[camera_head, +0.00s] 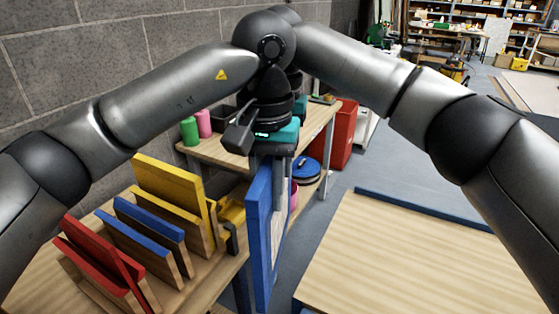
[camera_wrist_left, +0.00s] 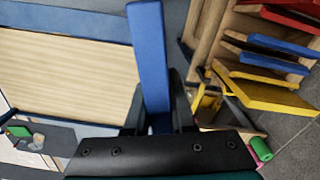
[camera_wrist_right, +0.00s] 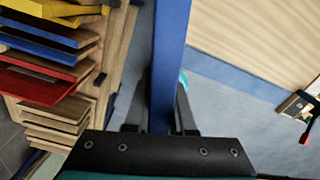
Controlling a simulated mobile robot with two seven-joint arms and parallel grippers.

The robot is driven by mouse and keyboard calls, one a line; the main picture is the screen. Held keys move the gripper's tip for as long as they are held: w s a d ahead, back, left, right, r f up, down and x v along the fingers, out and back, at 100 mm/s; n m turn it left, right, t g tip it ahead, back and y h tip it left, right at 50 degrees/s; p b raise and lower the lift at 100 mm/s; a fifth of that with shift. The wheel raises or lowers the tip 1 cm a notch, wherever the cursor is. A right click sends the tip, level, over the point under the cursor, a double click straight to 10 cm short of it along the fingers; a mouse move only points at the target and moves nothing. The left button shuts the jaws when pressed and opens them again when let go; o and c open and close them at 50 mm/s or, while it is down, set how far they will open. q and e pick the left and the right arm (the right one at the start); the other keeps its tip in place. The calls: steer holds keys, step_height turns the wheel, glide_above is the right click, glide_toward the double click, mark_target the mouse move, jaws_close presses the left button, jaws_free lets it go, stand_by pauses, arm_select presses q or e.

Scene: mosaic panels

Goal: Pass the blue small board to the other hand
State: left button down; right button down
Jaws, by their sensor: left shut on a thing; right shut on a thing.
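The blue small board (camera_head: 259,240) stands upright, edge-on to me, in the middle of the head view. My left gripper (camera_head: 270,156) is shut on its upper part. In the left wrist view the board (camera_wrist_left: 148,60) runs up from between the two fingers. My right gripper (camera_wrist_right: 160,110) is also shut on the board, which shows in the right wrist view (camera_wrist_right: 170,50) as a long blue strip between its fingers. In the head view my right gripper is mostly hidden behind the left one.
A wooden rack (camera_head: 190,285) at lower left holds red, blue and yellow boards. A light wood table with a blue edge (camera_head: 425,211) is at right. A shelf bench (camera_head: 225,158) with green and pink cylinders stands behind, by a grey block wall.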

arm_select(q)
steer(key=shift+s+d, duration=0.1)
steer(key=shift+d, duration=0.15)
steer(key=c, duration=1)
jaws_free()
steer(key=shift+c, duration=0.2)
steer(key=o, duration=0.4)
steer(key=shift+a, duration=0.15)
steer(key=shift+c, duration=0.2)
steer(key=shift+r, duration=0.1)
